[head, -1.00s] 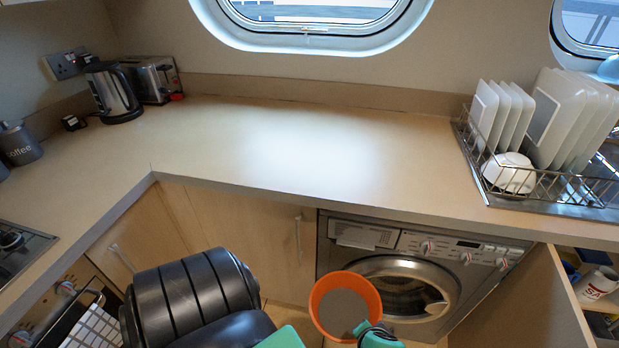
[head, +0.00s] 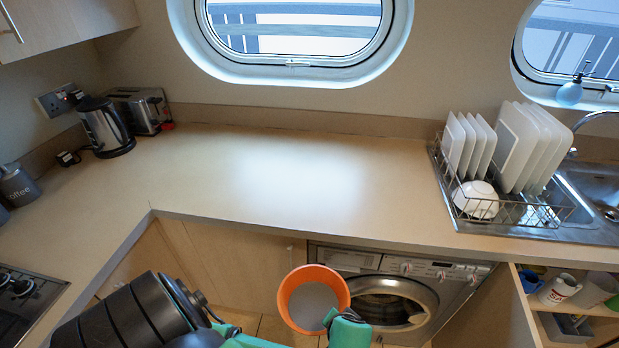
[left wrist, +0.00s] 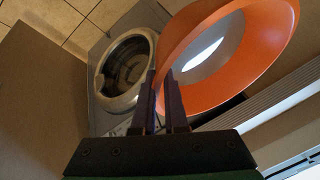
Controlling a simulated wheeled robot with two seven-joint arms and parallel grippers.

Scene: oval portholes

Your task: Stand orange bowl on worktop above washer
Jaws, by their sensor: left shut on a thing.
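The orange bowl (head: 314,300) has a grey inside and is in front of the washer, below the level of the worktop. My left gripper (head: 338,318) is shut on the bowl's rim at its lower right. In the left wrist view the orange bowl (left wrist: 265,60) rises from between the fingers of the left gripper (left wrist: 165,85). The washer (head: 392,300) stands under the worktop (head: 270,170), and its round door is partly hidden by the bowl. The worktop above the washer is clear. My right gripper is not in view.
A dish rack (head: 500,205) with white plates and a white bowl (head: 476,199) stands at the right beside the sink (head: 600,185). A kettle (head: 104,127) and toaster (head: 140,108) stand at the back left. An open cupboard (head: 575,305) is right of the washer.

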